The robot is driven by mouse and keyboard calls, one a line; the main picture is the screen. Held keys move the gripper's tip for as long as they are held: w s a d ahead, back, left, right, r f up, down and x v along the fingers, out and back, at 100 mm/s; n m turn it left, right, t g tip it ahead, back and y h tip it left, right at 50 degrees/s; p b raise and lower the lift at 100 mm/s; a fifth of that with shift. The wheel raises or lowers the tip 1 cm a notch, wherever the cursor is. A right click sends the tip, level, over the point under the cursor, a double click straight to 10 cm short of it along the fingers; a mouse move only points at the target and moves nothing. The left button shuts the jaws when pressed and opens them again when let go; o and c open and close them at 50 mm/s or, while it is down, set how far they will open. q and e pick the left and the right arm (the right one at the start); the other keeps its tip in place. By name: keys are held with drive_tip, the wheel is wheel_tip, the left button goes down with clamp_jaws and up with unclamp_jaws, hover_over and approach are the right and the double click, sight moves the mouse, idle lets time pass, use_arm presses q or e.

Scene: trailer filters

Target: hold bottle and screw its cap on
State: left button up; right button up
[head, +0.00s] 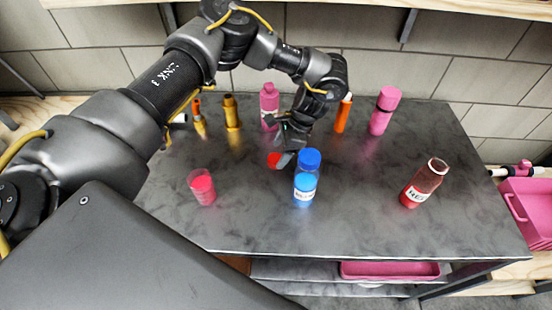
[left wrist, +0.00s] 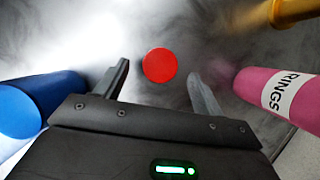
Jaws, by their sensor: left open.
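A small round red cap (head: 274,160) lies on the dark table, behind and left of the blue bottle. In the left wrist view the red cap (left wrist: 160,65) shows as a flat disc between and just beyond the fingertips. My left gripper (head: 282,150) points down over it, open and empty; its fingers (left wrist: 159,75) are apart and do not touch the cap. A dark red bottle (head: 424,184) with a white label and an open, pale-rimmed mouth stands uncapped at the right. My right gripper is not in view.
A blue bottle (head: 305,185) with a blue cap stands close beside the left gripper. A pink bottle (head: 269,104) is close behind. A pink cup (head: 202,187) is at left; orange and yellow items (head: 232,113) and a pink-capped bottle (head: 382,110) line the back.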

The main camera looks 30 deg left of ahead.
sight(275, 159)
use_arm(q)
drive_tip(key=x, duration=0.3)
drive_tip(key=shift+a, duration=0.1)
drive_tip(key=c, duration=1)
wheel_tip(275, 159, up, 10)
drive_tip(key=shift+c, duration=0.2)
